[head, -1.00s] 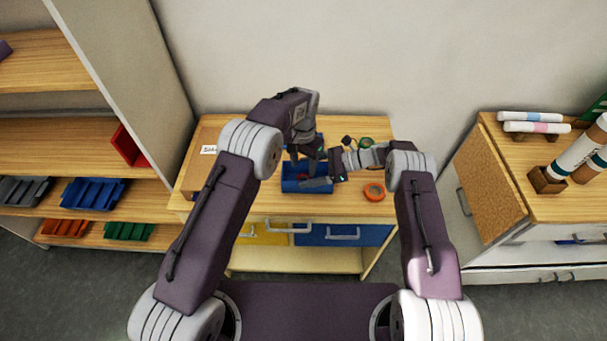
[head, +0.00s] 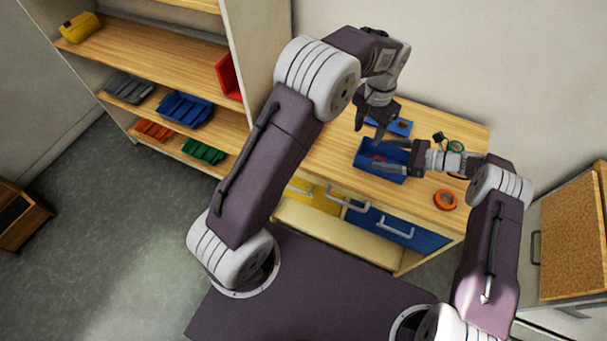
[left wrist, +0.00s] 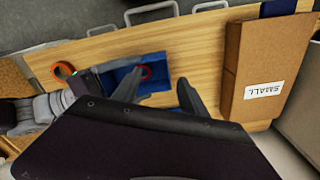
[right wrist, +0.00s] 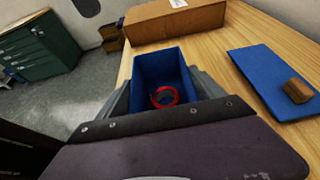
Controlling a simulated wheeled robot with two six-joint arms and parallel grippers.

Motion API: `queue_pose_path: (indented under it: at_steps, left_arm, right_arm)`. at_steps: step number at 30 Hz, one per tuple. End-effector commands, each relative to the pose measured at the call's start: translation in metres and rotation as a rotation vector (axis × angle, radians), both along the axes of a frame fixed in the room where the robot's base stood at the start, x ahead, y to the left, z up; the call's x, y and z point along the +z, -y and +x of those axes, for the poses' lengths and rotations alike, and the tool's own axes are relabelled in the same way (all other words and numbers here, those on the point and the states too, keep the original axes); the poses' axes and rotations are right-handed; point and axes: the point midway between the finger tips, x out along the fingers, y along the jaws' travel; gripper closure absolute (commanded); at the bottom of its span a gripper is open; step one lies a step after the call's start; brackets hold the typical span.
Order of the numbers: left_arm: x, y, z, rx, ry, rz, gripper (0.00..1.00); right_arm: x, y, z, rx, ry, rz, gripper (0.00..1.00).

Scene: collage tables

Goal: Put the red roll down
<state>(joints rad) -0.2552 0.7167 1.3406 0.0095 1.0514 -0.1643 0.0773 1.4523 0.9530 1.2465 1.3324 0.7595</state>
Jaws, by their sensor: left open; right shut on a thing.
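The red roll (right wrist: 165,96) lies inside the blue box (right wrist: 158,65), at its near end in the right wrist view. The roll (left wrist: 146,72) also shows in the box in the left wrist view. My right gripper (head: 392,156) is shut on the blue box (head: 372,171), one finger along each side; its fingers (right wrist: 160,95) flank the box in the right wrist view. My left gripper (head: 370,126) is open and empty above the box. Its spread fingers (left wrist: 160,88) show the box beyond them, with no roll between them.
An orange roll (head: 445,200) lies on the wooden table to the right of the box. A green roll (head: 457,146) sits behind my right gripper. A blue board (right wrist: 275,80) with a wooden block is beside the box. A cardboard box marked SMALL (left wrist: 265,60) stands nearby.

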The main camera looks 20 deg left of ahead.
Motion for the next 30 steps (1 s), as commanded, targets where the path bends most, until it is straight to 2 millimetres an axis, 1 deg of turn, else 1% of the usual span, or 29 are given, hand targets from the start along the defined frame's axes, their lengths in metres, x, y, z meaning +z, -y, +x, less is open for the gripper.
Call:
queue_pose_path:
  at_steps: [1, 2, 3, 5, 6, 8, 9, 12, 15, 19, 22, 27, 28, 29, 30]
  left_arm:
    - [0.005, -0.015, -0.015, 0.044, 0.005, -0.004, 0.49]
    - [0.005, -0.023, -0.025, 0.071, 0.010, -0.007, 0.49]
    - [0.006, -0.034, -0.039, 0.107, 0.015, -0.009, 0.49]
    - [0.007, -0.050, -0.062, 0.162, 0.025, -0.015, 0.49]
    - [0.006, -0.060, -0.079, 0.198, 0.030, -0.017, 0.49]
    - [0.004, -0.073, -0.106, 0.249, 0.037, -0.020, 0.49]
    - [0.002, -0.081, -0.123, 0.283, 0.044, -0.023, 0.49]
    - [-0.003, -0.095, -0.163, 0.352, 0.056, -0.026, 0.49]
    - [-0.008, -0.103, -0.193, 0.401, 0.063, -0.029, 0.49]
    - [-0.013, -0.108, -0.213, 0.434, 0.067, -0.030, 0.49]
    - [-0.014, -0.109, -0.217, 0.440, 0.068, -0.031, 0.49]
    - [-0.014, -0.109, -0.217, 0.439, 0.067, -0.030, 0.49]
    - [-0.014, -0.109, -0.217, 0.439, 0.066, -0.030, 0.49]
    - [-0.014, -0.109, -0.217, 0.439, 0.066, -0.030, 0.49]
    - [-0.014, -0.109, -0.217, 0.439, 0.066, -0.030, 0.49]
  right_arm:
    - [0.000, 0.000, 0.000, 0.000, -0.001, 0.000, 0.66]
    - [0.000, 0.000, 0.000, 0.000, -0.001, 0.000, 0.66]
    - [0.000, 0.000, 0.000, 0.000, -0.001, 0.000, 0.66]
    - [-0.001, 0.000, 0.000, 0.000, -0.001, 0.000, 0.66]
    - [-0.001, 0.000, 0.000, 0.000, -0.001, 0.000, 0.66]
    - [-0.001, 0.000, 0.000, 0.001, -0.001, 0.000, 0.66]
    - [-0.001, 0.000, 0.000, 0.001, -0.001, 0.000, 0.66]
    - [-0.001, 0.000, 0.000, 0.001, -0.001, 0.000, 0.66]
    - [0.000, 0.000, 0.000, 0.001, -0.001, 0.000, 0.66]
    - [0.000, 0.000, 0.000, 0.000, 0.000, 0.000, 0.66]
    - [0.000, 0.000, 0.000, 0.000, 0.000, 0.000, 0.66]
    - [0.000, 0.000, 0.000, 0.000, 0.000, 0.000, 0.66]
    - [0.000, 0.000, 0.000, 0.000, 0.000, 0.000, 0.14]
    - [0.000, 0.000, 0.000, 0.000, 0.000, 0.000, 0.06]
    - [0.000, 0.000, 0.000, 0.000, 0.000, 0.000, 0.00]
